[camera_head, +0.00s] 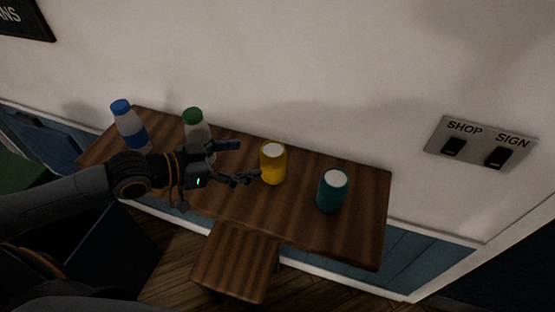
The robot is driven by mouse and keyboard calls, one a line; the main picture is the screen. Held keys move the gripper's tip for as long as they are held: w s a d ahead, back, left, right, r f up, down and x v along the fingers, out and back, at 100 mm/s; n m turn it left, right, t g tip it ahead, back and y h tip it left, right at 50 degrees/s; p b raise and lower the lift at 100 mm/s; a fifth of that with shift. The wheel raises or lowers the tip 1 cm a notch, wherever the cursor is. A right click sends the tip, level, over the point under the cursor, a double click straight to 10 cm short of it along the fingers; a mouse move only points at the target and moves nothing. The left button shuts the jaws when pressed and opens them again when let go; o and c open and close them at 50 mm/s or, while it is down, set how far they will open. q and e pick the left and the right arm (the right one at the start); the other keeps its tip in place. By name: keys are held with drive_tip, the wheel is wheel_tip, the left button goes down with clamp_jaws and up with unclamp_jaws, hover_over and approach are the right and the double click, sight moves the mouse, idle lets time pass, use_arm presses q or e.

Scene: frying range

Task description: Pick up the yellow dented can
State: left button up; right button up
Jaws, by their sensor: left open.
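The yellow can (272,165) stands upright on the wooden table, near its middle. Its top is pale; a dent is too small to make out. My left gripper (245,162) comes in from the left and points right at the can. Its two fingers are apart, one toward the wall and one toward the front, with the tips just left of the can. I cannot tell whether the tips touch it. My right gripper is not in view.
A teal can (332,192) stands right of the yellow one. A green-capped bottle (194,122) stands behind my left gripper, partly hidden. A blue-capped bottle (129,127) stands farther left. The wooden table (340,238) meets the wall; a wooden stool (236,262) sits at its front.

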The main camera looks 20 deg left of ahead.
sight(264, 156)
use_arm(q)
drive_tip(key=shift+x, duration=0.75)
drive_tip(key=shift+w+d+f, duration=0.1)
drive_tip(key=shift+w+d, duration=0.45)
drive_tip(key=p+x, duration=0.1)
drive_tip(key=x, duration=0.2)
drive_tip(key=shift+w+d+f, duration=0.15)
drive_tip(key=shift+d, duration=0.05)
drive_tip(key=shift+w+d+f, duration=0.25)
drive_tip(key=x, duration=0.1)
drive_tip(key=p+x, duration=0.1)
drive_tip(key=x, duration=0.1)
drive_tip(key=p+x, duration=0.1)
drive_tip(key=shift+w+f, duration=0.3)
drive_tip(key=shift+f, duration=0.1)
drive_tip(key=shift+w+d+f, duration=0.15)
drive_tip(key=shift+w+f, duration=0.1)
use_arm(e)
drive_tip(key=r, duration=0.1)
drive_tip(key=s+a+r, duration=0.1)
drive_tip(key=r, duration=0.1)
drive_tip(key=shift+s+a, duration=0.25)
